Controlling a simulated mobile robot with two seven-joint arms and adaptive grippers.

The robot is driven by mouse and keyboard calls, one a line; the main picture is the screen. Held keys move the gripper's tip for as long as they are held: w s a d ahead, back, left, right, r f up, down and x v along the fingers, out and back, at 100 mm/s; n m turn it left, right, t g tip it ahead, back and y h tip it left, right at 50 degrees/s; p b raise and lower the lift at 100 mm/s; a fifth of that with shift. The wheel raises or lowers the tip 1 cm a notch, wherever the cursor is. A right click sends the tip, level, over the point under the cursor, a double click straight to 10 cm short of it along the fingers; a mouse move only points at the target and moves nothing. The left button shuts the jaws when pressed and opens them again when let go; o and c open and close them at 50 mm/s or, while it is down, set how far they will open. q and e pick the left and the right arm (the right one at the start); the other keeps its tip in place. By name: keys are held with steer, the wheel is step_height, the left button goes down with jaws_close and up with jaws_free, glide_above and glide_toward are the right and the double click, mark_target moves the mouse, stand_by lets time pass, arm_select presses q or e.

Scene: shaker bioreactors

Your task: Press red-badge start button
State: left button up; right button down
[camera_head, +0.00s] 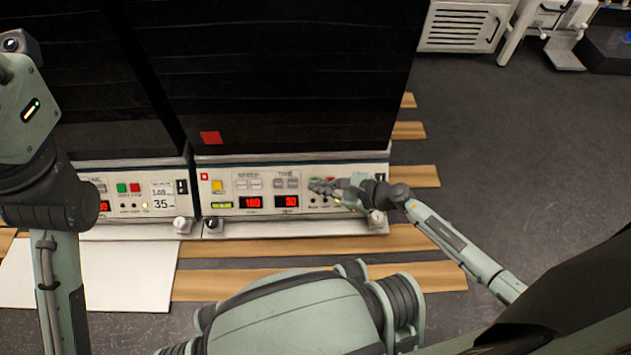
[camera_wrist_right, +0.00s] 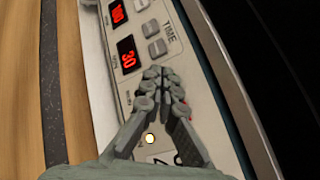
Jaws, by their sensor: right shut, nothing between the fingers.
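A red square badge (camera_head: 210,137) is on the dark front of the right shaker (camera_head: 290,70). Below it runs a light control panel (camera_head: 240,173) with a yellow button (camera_head: 217,187) and red displays reading 100 (camera_head: 251,202) and 30 (camera_head: 287,201). My right gripper (camera_head: 318,186) is shut and empty at the right part of this panel, covering most of the start and stop buttons. In the right wrist view its closed fingertips (camera_wrist_right: 157,74) are over the panel beside the 30 display (camera_wrist_right: 127,54). Whether they touch it I cannot tell. My left gripper is out of view.
A second shaker stands left, its panel showing green (camera_head: 121,188) and red (camera_head: 134,188) buttons. Round knobs (camera_head: 376,218) stick out at the panels' lower edges. Wooden slats (camera_head: 420,176) lie around the shakers; grey floor (camera_head: 500,130) is open to the right.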

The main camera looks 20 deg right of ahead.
steer(key=shift+w+d+f+b, duration=0.1)
steer(key=shift+w+f+b, duration=0.15)
steer(key=shift+w+b, duration=0.1)
